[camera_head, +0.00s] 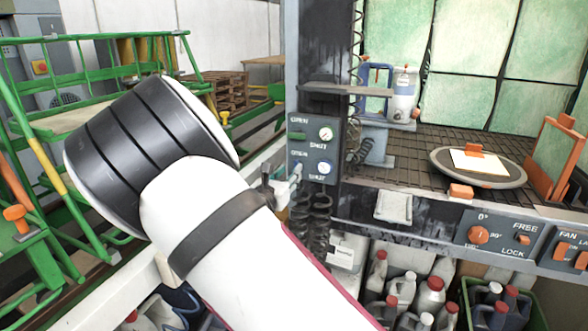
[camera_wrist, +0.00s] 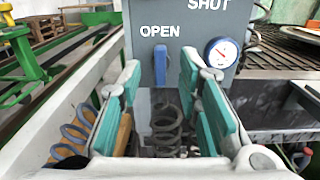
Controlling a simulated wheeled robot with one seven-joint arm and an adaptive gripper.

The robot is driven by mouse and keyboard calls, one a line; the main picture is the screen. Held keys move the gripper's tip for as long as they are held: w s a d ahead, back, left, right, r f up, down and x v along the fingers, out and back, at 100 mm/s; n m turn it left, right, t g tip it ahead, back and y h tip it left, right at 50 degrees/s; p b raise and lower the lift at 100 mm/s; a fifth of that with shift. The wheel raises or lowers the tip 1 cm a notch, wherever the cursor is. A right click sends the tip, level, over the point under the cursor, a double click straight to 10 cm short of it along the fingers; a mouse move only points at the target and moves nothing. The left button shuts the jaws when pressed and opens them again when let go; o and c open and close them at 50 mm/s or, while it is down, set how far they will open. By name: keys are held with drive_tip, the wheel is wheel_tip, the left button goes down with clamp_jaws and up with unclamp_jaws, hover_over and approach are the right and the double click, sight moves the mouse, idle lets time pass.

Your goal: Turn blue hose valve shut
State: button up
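The blue valve handle (camera_wrist: 161,66) stands upright on the grey panel (camera_wrist: 146,48), just below the word OPEN, in the wrist view. My gripper (camera_wrist: 160,72) is open, with its teal pads on either side of the handle and visible gaps to both. I cannot tell whether the fingertips reach the handle's depth. A round gauge (camera_wrist: 221,53) sits right of the handle. In the head view the panel (camera_head: 311,150) is on the dark post, and my gripper (camera_head: 280,184) is at its lower left, mostly behind my arm. The lower SHUT label is hidden in the wrist view.
A dark coiled hose (camera_wrist: 166,115) hangs below the handle, and a bluish coil (camera_wrist: 76,138) lies at left. A grated workbench (camera_head: 420,150) with a round turntable (camera_head: 478,180) is to the right. Green railings (camera_head: 100,40) stand left. Several bottles (camera_head: 410,290) are below the bench.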

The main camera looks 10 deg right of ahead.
sight(295, 165)
drive_tip(key=shift+x, duration=2.45)
clamp_jaws()
